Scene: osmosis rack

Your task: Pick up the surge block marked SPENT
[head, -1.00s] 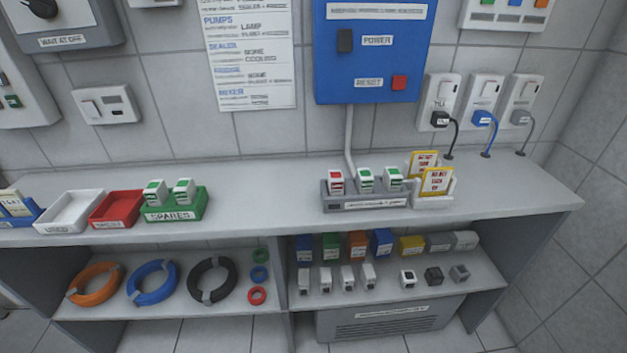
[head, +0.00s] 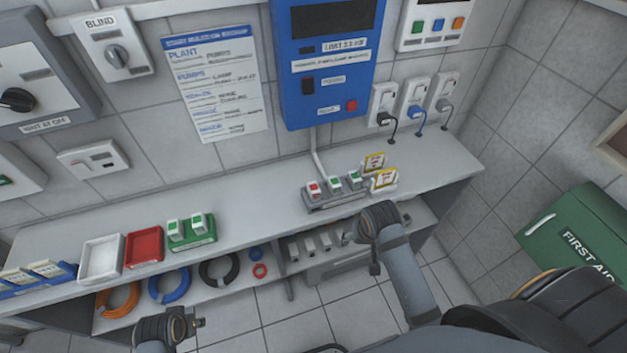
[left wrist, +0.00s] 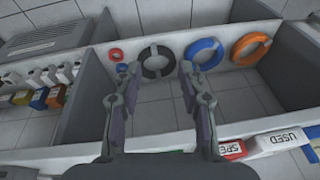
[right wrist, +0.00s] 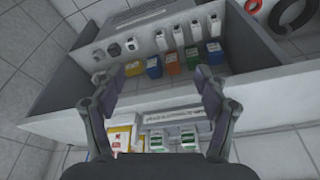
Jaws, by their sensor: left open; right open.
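A grey holder (head: 338,201) on the counter carries a white block with a red face (head: 314,189) and two white blocks with green faces (head: 345,181). The print on the blocks is too small to read, so I cannot confirm the word SPENT. My right gripper (head: 368,238) is in front of the counter, below and right of the holder. In the right wrist view, the open right gripper (right wrist: 158,76) is empty; the green-faced blocks (right wrist: 188,141) show, but the red-faced one seems hidden by a finger. My left gripper (left wrist: 158,70) is open and empty, in front of the lower shelf.
Yellow cards (head: 383,179) stand right of the holder. A green SPARES tray (head: 192,244) with two green-faced blocks, a red tray (head: 143,251) and a white tray (head: 101,260) sit left. Counter between is clear. A green first aid box (head: 575,232) is at right.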

